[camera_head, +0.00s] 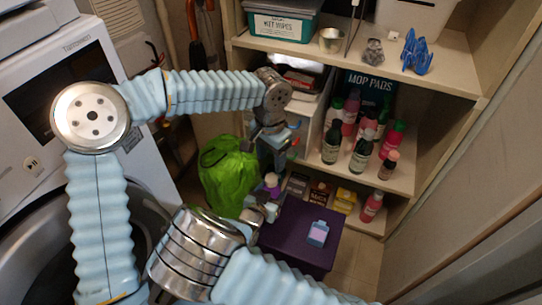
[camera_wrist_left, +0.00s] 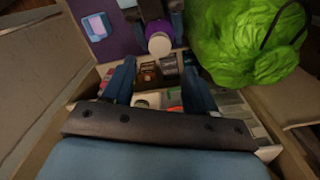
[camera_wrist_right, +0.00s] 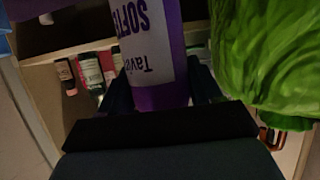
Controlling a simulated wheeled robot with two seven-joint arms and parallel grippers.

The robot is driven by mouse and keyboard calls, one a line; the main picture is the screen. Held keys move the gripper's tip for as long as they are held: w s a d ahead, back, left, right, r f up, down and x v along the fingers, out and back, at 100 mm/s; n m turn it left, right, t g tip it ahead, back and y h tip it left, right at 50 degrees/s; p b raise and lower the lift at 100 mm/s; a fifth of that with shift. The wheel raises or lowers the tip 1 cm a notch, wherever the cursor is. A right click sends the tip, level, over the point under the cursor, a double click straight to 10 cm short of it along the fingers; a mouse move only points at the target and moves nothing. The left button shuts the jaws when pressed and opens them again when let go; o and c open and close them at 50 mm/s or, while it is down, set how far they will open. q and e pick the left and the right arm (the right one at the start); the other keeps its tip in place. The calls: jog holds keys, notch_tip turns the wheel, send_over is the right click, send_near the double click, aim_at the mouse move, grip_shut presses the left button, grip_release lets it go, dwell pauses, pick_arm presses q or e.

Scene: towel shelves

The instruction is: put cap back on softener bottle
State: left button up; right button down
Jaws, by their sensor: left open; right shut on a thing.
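The softener bottle (camera_wrist_right: 150,45) is purple with a white label reading "SOFT…", seen close up in the right wrist view. My right gripper (camera_wrist_right: 162,90) is shut on it. In the head view the bottle (camera_head: 271,181) shows small above my right gripper (camera_head: 260,213). In the left wrist view a pale round top (camera_wrist_left: 160,43) shows on the purple bottle; I cannot tell whether it is bare neck or cap. My left gripper (camera_head: 279,152) is open above the bottle. Its fingers (camera_wrist_left: 158,80) hold nothing visible.
A purple box (camera_head: 285,238) stands below, with a small blue-and-lavender item (camera_head: 317,233) on top. A bright green bag (camera_head: 226,175) is left of the grippers. Shelves with several bottles (camera_head: 362,150) stand at the right. A white washing machine (camera_head: 75,75) is at the left.

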aim_at(271, 178)
pick_arm(q)
jog(key=shift+f, duration=4)
grip_shut()
jog(key=shift+o, duration=0.7)
grip_release()
jog(key=shift+r, duration=0.1)
notch_tip(271, 178, up, 12)
